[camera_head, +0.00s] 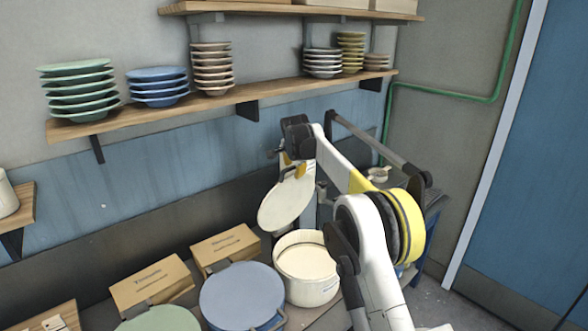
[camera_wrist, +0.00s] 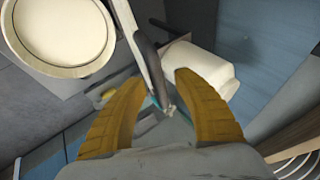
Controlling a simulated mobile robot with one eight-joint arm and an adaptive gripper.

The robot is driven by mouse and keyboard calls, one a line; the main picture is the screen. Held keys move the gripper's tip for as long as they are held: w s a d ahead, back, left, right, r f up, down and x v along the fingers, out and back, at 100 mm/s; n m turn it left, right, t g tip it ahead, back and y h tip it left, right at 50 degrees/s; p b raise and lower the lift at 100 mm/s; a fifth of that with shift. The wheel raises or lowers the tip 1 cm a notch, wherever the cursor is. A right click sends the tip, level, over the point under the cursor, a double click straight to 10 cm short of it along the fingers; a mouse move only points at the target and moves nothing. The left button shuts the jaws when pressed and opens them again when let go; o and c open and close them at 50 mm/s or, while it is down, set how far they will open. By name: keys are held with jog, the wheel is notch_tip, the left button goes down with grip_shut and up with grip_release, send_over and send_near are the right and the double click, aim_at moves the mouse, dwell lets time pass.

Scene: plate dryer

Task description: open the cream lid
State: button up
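The cream lid (camera_head: 287,205) stands raised and steeply tilted at the back of the cream pot (camera_head: 308,272), whose open top faces up. In the wrist view the lid (camera_wrist: 126,22) shows nearly edge-on, with its dark handle (camera_wrist: 149,58) along one face; the open pot (camera_wrist: 62,28) is at upper left. My gripper (camera_head: 293,167) is at the raised lid's upper part. In the wrist view its yellow fingers (camera_wrist: 160,84) are spread, with a clear gap between them. The handle's lower end lies in line with this gap; contact cannot be told.
A blue-grey lid (camera_head: 240,295) and a green lid (camera_head: 160,320) lie left of the pot. Cardboard boxes (camera_head: 152,284) (camera_head: 225,248) stand behind them. A wooden shelf (camera_head: 215,101) with stacked plates (camera_head: 158,84) runs above. A blue door (camera_head: 530,190) is at right.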

jog(key=v, duration=1.2)
jog(key=shift+s, duration=0.15)
jog(key=s+d+f+n+b, duration=0.25)
jog(key=s+b, duration=0.25)
jog(key=s, duration=0.3)
jog(key=s+d+f+n+b, duration=0.1)
jog(key=s+d+f+b, duration=0.15)
jog(key=s+b, duration=0.35)
jog(key=s+d+f+n+b, duration=0.2)
jog(key=s+f+b, duration=0.3)
jog(key=s+f, duration=0.5)
jog(key=s+d+f+n+b, duration=0.2)
jog(key=s+f+b, duration=0.3)
jog(key=s+f, duration=0.5)
jog(key=s+d+f+n+b, duration=0.2)
jog(key=s+f+n+b, duration=0.2)
jog(key=s+f, duration=0.6)
jog(key=s+b, duration=0.1)
jog(key=s, duration=0.5)
jog(key=shift+s, duration=0.35)
